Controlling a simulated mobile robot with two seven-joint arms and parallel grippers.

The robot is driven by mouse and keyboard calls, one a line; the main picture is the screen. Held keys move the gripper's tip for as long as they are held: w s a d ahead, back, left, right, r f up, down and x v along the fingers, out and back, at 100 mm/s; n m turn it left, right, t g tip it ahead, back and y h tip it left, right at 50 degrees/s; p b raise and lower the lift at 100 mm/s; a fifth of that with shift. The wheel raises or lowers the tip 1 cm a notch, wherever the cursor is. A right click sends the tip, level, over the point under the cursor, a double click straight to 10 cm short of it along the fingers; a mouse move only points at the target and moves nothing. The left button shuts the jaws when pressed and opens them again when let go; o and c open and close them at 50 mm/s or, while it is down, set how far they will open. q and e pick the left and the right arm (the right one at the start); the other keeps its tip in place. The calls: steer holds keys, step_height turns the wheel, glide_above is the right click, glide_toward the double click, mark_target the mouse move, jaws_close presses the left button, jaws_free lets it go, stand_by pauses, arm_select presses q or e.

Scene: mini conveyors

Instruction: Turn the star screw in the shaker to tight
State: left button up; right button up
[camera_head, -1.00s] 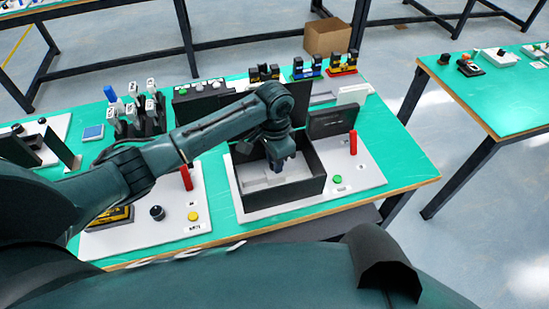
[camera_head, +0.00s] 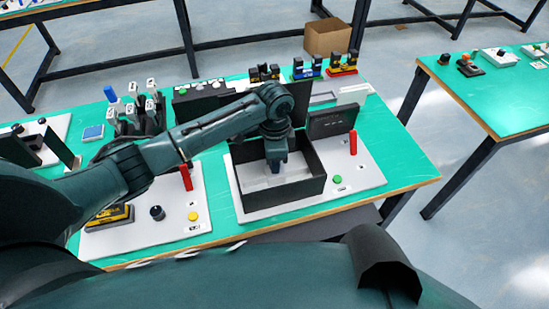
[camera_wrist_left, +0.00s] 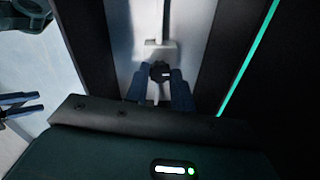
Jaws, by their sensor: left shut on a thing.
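The shaker is a black open box (camera_head: 290,194) on a white base plate, with its dark lid (camera_head: 332,122) standing up at the back right. My left gripper (camera_head: 276,170) reaches down into the box from above. In the left wrist view, its two blue fingers (camera_wrist_left: 159,88) are shut on the dark star screw (camera_wrist_left: 160,71), which sits at a light metal part on the box floor. The screw is hidden by the gripper in the head view.
A red lever (camera_head: 353,143) and a green button (camera_head: 337,180) are on the white plate right of the box. Another plate to the left carries a red lever (camera_head: 186,177), a black knob (camera_head: 157,213) and a yellow button (camera_head: 193,216). Colored devices (camera_head: 307,69) stand at the back.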

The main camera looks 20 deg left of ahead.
arm_select(q)
steer(key=shift+w+r, duration=0.1)
steer(key=o, duration=1)
step_height(320, 180, up, 13)
steer(key=shift+b, duration=0.45)
